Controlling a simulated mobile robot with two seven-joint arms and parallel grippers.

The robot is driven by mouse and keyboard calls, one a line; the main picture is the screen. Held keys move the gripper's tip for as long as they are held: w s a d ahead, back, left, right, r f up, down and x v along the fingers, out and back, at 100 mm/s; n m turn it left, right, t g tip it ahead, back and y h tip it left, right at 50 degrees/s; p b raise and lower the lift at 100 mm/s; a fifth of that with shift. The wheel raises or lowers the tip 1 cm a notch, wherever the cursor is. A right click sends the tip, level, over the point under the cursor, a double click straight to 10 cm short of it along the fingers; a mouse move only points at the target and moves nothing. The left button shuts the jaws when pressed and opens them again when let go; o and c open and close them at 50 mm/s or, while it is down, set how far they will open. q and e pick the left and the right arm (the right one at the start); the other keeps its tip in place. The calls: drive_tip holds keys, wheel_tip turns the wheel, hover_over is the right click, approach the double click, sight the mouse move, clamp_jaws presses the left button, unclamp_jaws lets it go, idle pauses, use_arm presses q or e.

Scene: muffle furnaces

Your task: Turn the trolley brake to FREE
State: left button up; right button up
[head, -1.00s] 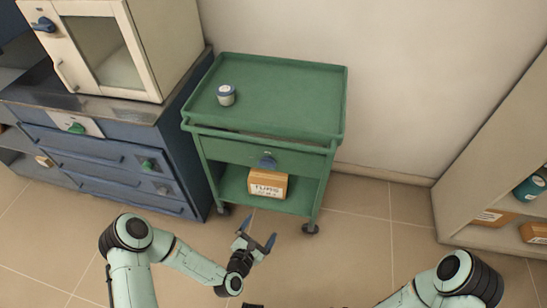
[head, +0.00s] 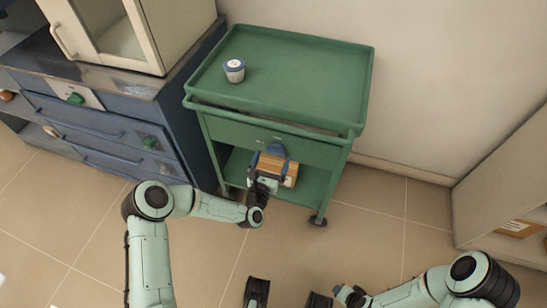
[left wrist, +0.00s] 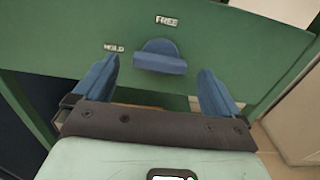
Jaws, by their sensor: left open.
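The green trolley (head: 225,130) stands against the wall. Its blue brake knob (head: 277,148) is on the front panel and also shows in the left wrist view (left wrist: 160,58). There its grip bar lies roughly level, with the HOLD label (left wrist: 114,47) at its upper left and the FREE label (left wrist: 166,20) above it. My left gripper (head: 268,165) is open and empty in front of the knob. In the left wrist view its blue fingers (left wrist: 158,68) are on either side of the knob, with gaps visible.
A white-and-blue jar (head: 234,71) stands on the trolley top. An orange-brown box (head: 291,176) on the lower shelf is partly hidden by my gripper. A blue drawer cabinet (head: 130,130) stands close on the left, shelving (head: 510,185) on the right. Floor is clear in front.

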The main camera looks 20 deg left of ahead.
use_arm(q)
drive_tip(key=shift+w, duration=1.05)
drive_tip(key=c, duration=1.1)
drive_tip(key=shift+o, duration=0.2)
